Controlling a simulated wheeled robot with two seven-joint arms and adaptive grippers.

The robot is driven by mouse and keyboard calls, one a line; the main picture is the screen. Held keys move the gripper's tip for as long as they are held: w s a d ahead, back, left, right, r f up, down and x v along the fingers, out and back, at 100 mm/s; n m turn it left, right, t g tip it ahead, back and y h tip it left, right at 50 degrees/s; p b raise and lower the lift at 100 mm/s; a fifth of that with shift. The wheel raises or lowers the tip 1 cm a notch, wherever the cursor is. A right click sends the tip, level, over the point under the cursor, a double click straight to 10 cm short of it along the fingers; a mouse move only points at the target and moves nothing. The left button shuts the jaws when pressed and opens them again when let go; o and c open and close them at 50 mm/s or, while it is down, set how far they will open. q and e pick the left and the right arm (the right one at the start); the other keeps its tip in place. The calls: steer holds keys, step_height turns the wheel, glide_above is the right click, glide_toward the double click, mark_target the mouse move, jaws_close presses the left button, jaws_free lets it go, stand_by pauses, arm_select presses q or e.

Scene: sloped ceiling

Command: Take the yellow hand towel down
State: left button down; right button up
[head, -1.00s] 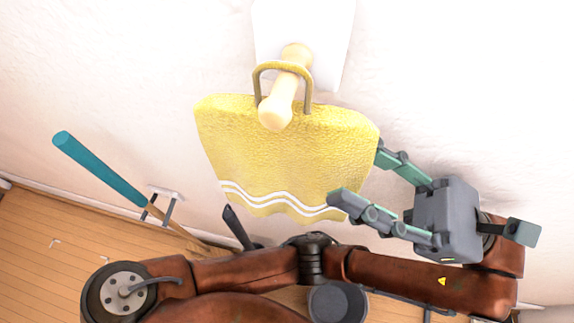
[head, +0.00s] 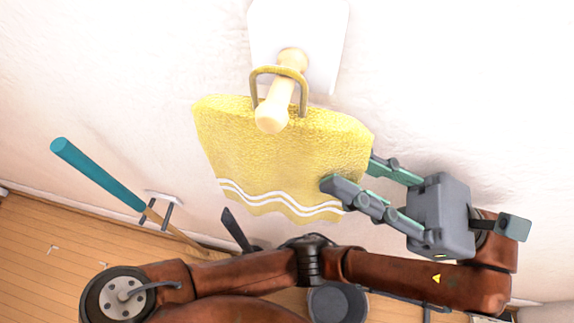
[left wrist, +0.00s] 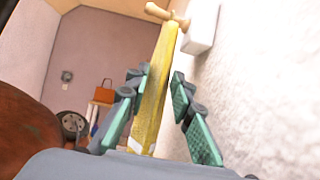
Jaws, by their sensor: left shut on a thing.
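The yellow hand towel (head: 270,150), with white wavy stripes near its lower edge, hangs from a pale wooden peg (head: 272,114). Its loop (head: 277,70) goes over the peg, which sticks out from a white plate (head: 318,50) on the wall. My left gripper (head: 349,175) is at the towel's right edge, a finger on each face, shut on the cloth. In the left wrist view the towel (left wrist: 156,88) runs edge-on between the fingers, with the peg (left wrist: 168,15) beyond. My right gripper is not in view.
A teal-handled tool (head: 95,172) leans by a small wall holder (head: 165,196) at left. A dark grey bucket (head: 338,302) stands below my arm. An orange bag (left wrist: 104,91) and a wheel (left wrist: 72,122) show farther off in the left wrist view. The wall is close behind the towel.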

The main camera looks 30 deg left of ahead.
mark_target(358, 175)
arm_select(q)
steer(key=shift+r, duration=0.2)
steer(key=shift+r+p, duration=0.75)
steer(key=shift+r, duration=0.25)
steer(key=shift+d+r, duration=0.15)
steer(key=shift+r, duration=0.15)
steer(key=shift+s+d, duration=0.1)
steer(key=shift+s, duration=0.65)
steer(key=s+d, duration=0.2)
steer(key=s, duration=0.4)
steer(key=shift+s+p, duration=0.3)
steer(key=shift+p, duration=0.15)
steer(key=shift+f, duration=0.1)
